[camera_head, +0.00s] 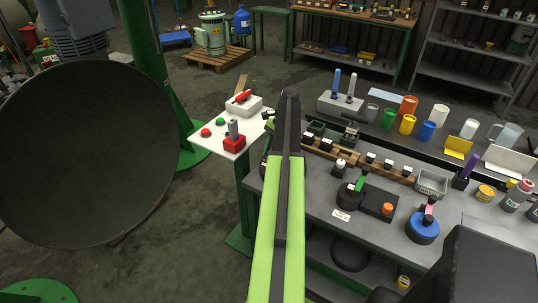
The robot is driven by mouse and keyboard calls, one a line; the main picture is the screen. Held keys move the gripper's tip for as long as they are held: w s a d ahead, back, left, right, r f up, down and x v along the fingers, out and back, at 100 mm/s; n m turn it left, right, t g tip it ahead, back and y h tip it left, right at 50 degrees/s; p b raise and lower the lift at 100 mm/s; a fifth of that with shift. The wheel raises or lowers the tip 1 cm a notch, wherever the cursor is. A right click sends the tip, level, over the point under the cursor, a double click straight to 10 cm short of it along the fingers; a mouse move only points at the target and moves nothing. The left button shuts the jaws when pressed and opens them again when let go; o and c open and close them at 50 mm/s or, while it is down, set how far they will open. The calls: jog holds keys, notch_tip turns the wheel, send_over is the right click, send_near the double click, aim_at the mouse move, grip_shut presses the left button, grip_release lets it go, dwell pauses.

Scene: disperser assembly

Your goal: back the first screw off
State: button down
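My green and dark grey arm reaches up the middle of the view and hides what lies behind it. I cannot make out my gripper's fingers or whether they hold anything. No screw can be made out at this size. A large dark round dish (85,155) fills the left side, close to the camera. A white panel (212,142) left of my arm bears red and green buttons and a red block with a grey post (234,138). I cannot tell which part carries the first screw.
A dark workbench (318,205) right of my arm holds a wooden rack (385,166), a black base with a green handle (350,194), a blue round piece (422,228) and a wire basket (432,183). Cups and jugs stand behind. A green post (155,70) rises at left.

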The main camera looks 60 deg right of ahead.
jog(key=shift+n+g, duration=0.3)
jog(key=shift+n, duration=0.7)
jog(key=c, duration=1.1)
grip_release()
jog(key=p+v, duration=0.7)
jog(key=v, duration=0.1)
jog(key=shift+w, duration=0.1)
